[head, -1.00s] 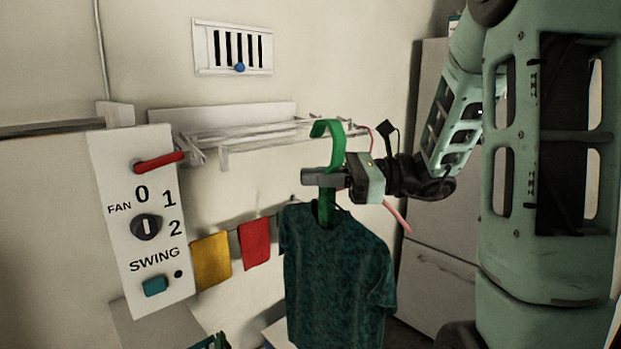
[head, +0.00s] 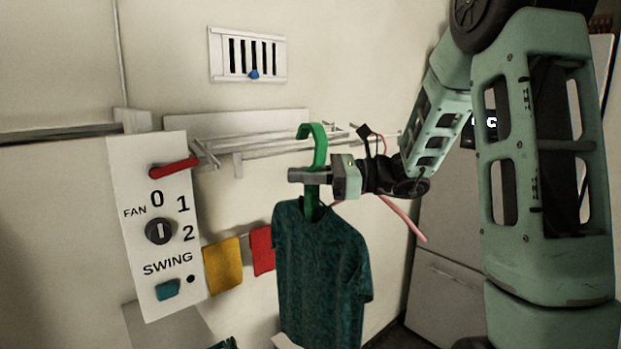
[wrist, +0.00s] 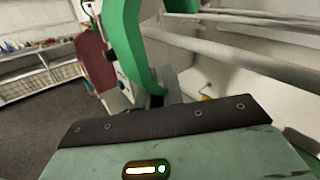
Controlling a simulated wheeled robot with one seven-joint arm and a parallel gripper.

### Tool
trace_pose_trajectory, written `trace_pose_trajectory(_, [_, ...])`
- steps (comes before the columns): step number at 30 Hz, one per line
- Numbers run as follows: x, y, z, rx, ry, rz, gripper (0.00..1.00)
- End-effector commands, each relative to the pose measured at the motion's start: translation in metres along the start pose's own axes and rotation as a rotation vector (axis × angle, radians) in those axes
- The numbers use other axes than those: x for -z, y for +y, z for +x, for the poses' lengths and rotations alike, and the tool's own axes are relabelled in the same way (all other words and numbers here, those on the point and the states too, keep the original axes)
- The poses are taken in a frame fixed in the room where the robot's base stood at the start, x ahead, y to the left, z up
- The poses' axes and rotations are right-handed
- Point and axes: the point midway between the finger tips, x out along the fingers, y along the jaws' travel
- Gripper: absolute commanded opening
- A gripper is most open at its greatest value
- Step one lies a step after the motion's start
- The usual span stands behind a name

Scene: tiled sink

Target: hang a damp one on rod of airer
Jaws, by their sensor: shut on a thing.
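My gripper (head: 308,176) is shut on the green hanger (head: 312,145), below its hook. A dark teal mottled shirt (head: 320,270) hangs from the hanger, its lower edge near the bottom of the head view. The hanger also shows close up in the wrist view (wrist: 125,45). The airer (head: 260,145) is a white wall rack with several rods. In the head view the hook overlaps the rods. I cannot tell whether it touches one. The rods (wrist: 245,55) run past the hanger's right side in the wrist view.
A fan panel (head: 155,230) with a red lever (head: 175,167) stands left of the airer. A yellow cloth (head: 223,265) and a red cloth (head: 262,250) hang below the airer. A vent (head: 247,55) is above. A grey cabinet (head: 450,270) stands at the right.

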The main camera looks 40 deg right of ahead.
Motion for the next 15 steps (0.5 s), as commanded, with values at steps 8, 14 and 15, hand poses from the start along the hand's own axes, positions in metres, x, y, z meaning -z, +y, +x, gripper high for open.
trace_pose_trajectory(8, [0.017,-0.003,0.005,0.0,0.0,0.0,0.0])
trace_pose_trajectory(14, [0.027,-0.001,0.005,0.0,-0.001,0.0,0.0])
trace_pose_trajectory(15, [0.028,-0.001,0.005,0.0,-0.001,0.0,0.0])
